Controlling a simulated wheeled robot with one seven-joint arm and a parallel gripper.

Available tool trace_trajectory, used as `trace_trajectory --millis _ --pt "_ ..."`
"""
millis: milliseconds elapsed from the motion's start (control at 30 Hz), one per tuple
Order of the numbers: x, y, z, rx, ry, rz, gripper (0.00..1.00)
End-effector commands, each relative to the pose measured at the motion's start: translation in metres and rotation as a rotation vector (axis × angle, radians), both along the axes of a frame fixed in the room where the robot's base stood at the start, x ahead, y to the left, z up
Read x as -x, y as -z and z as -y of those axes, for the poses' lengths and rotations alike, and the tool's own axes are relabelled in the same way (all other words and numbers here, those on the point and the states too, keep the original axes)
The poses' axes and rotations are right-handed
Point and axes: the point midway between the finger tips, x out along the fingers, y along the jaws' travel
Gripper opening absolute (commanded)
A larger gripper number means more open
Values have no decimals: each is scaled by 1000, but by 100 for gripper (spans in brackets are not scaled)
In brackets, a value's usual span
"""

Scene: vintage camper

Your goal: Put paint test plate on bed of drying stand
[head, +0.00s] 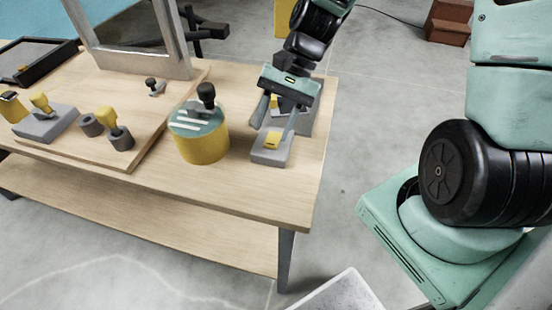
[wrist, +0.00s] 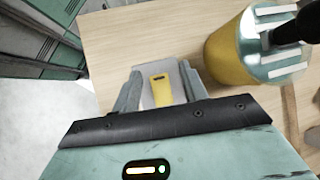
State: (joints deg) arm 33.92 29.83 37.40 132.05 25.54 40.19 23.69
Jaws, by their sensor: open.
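A small yellow plate-like piece with a dark slot, which may be the paint test plate (head: 272,141), lies on a grey block, possibly the bed of the drying stand (head: 268,157), at the table's right end. In the wrist view the yellow piece (wrist: 160,91) shows flat on the grey surface (wrist: 172,72), between my fingers. My gripper (head: 271,131) is open and points down over the grey block, one finger on each side of the yellow piece. I cannot tell whether the fingers touch it. More grey and yellow parts behind are partly hidden by my gripper.
A yellow drum (head: 202,148) with a teal top and black knob stands close left of my gripper. A wooden board (head: 150,125) farther left carries grey and yellow holders and a framed screen (head: 135,48). The table edge (head: 318,170) is close on the right.

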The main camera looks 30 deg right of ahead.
Motion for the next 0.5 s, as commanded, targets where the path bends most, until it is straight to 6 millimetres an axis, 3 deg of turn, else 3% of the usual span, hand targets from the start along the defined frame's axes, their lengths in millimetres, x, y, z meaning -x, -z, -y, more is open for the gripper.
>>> trace_trajectory --millis 33,200,500 --pt "14 -5 -15 47 -125 51 43" --pt "55 -22 -46 157 -514 219 43" --pt "121 -57 -77 256 -1127 523 43"
